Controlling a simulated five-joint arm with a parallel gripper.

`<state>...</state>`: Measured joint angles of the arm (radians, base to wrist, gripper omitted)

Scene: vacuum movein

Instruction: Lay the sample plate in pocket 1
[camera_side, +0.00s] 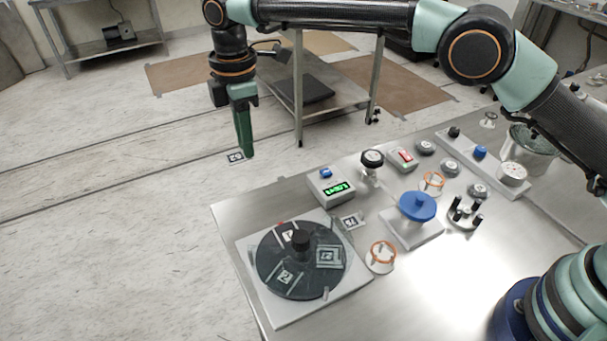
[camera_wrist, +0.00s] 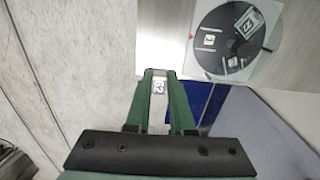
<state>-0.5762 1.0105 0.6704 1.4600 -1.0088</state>
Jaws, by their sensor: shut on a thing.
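My gripper (camera_side: 244,154) points down in the side view, high at the left and back of the metal table. It is shut on a small white marked plate, the sample plate (camera_side: 236,157), held at its fingertips. In the wrist view the plate (camera_wrist: 158,87) shows between the two green fingers (camera_wrist: 158,76). A dark round disc (camera_side: 272,262) lies on a white square base, apart from the gripper. It bears a label 1 (camera_side: 287,236), a label 2 (camera_side: 285,277) and a square marker (camera_side: 328,257). The disc (camera_wrist: 222,22) also shows at the upper right of the wrist view.
A dark knob (camera_side: 300,240) stands at the disc's centre. A blue-topped device (camera_side: 418,206) and an orange-ringed piece (camera_side: 382,256) stand to the right.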

